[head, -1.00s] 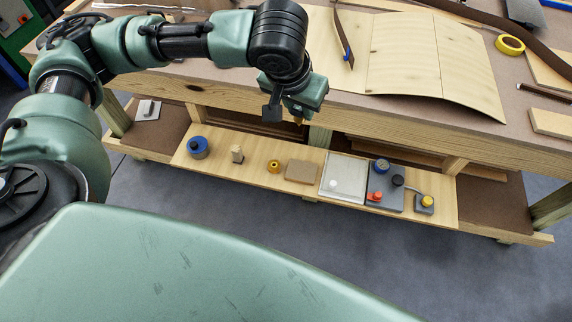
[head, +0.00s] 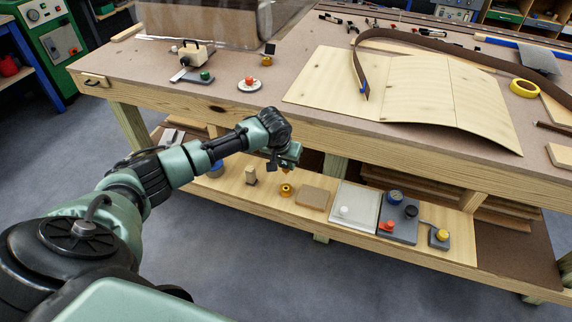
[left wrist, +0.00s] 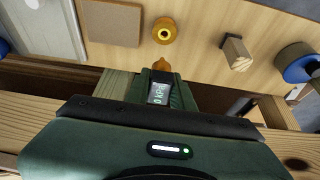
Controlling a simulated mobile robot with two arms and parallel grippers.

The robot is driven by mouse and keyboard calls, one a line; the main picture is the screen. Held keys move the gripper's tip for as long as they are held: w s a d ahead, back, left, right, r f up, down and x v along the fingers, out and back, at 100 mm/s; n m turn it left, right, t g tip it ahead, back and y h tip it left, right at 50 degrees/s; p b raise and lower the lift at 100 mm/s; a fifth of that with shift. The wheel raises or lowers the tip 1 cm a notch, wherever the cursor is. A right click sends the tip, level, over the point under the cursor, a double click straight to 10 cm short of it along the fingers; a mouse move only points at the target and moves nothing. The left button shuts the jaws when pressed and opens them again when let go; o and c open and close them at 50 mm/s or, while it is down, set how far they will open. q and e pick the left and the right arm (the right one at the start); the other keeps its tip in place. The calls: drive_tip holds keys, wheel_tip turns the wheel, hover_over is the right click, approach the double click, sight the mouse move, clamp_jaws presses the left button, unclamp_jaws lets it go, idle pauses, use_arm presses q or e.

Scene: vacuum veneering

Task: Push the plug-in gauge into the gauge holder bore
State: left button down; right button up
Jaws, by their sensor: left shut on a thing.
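My left gripper (head: 288,157) is shut on the plug-in gauge, above the lower shelf's front part. In the left wrist view the gauge (left wrist: 159,91) sits between the fingers, with a display reading in kPa and an orange-brass tip pointing away from the gripper. A yellow round piece with a dark central bore, apparently the gauge holder (head: 286,190), stands on the shelf. It also shows in the left wrist view (left wrist: 164,30), beyond the gauge tip and apart from it. My right gripper is not in view.
On the shelf (head: 320,228), a wooden block (head: 250,175) stands left of the holder and a tan square (head: 312,197) lies right of it. Further right are a pale plate (head: 352,212) and a grey unit with knobs (head: 398,222).

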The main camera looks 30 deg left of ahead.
sight(285, 172)
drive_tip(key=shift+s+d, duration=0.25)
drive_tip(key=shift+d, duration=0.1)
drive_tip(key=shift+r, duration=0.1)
use_arm(q)
drive_tip(key=shift+r+p, duration=0.15)
drive_tip(key=shift+p, duration=0.35)
drive_tip(key=shift+f, duration=0.25)
wheel_tip(285, 172, down, 4)
drive_tip(key=shift+f+b, duration=0.15)
drive_tip(key=shift+b, duration=0.95)
drive_tip(key=shift+f, duration=0.65)
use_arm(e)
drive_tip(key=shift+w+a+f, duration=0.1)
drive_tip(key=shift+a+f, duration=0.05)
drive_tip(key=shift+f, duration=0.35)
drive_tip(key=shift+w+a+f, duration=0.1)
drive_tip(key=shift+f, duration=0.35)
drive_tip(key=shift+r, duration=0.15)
